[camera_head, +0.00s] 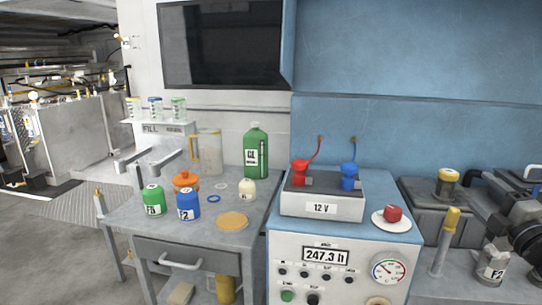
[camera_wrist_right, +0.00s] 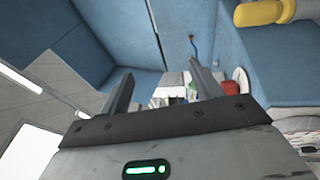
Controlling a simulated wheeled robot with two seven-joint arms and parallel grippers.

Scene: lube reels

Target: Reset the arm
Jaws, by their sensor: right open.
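My right gripper (camera_wrist_right: 160,72) shows in the right wrist view with its two grey fingers spread apart. It is open, and nothing is between the fingers close to it. Beyond the fingers, small and far off, are the bench things and blue panels. In the head view, dark parts at the right edge may belong to my right arm, but I cannot make out the fingers there. My left gripper is not in view.
A grey workbench (camera_head: 188,238) holds a green bottle (camera_head: 256,152), a clear jug (camera_head: 208,152), and small containers. A 12 V box (camera_head: 322,207) stands on the white cabinet (camera_head: 345,247). A yellow-topped post (camera_head: 445,240) and a grey bottle (camera_head: 492,264) stand at right.

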